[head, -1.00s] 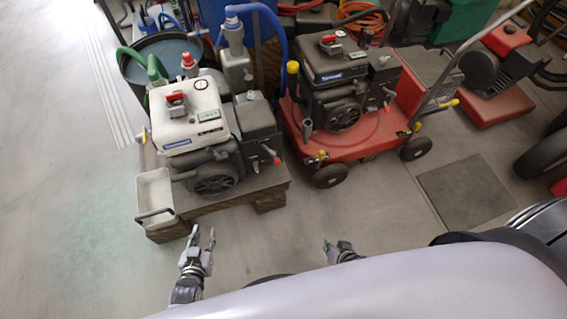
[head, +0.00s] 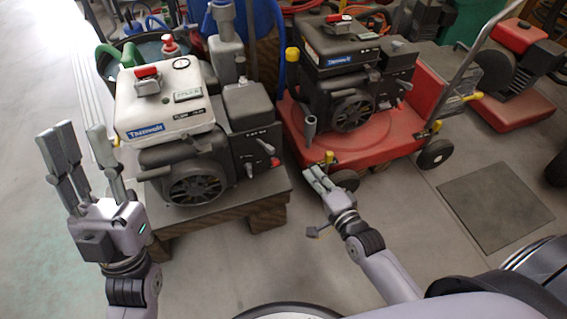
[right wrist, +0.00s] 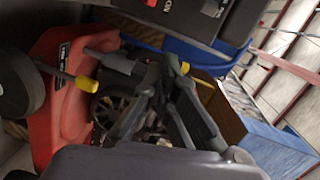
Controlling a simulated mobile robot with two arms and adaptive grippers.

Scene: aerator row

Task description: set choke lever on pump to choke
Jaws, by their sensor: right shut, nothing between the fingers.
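The pump (head: 180,110) has a white-topped engine and stands on a wooden base. My left gripper (head: 78,135) is open and empty, left of the pump. My right gripper (head: 315,178) is shut and empty, low in front of the red machine and right of the pump. Its fingers also show in the right wrist view (right wrist: 165,85).
A red wheeled machine (head: 360,150) with a black engine (head: 350,75) stands close to the pump's right. Hoses and a dark tub (head: 125,50) are behind the pump. A dark floor plate (head: 495,212) lies at right. Bare floor (head: 215,265) is free in front.

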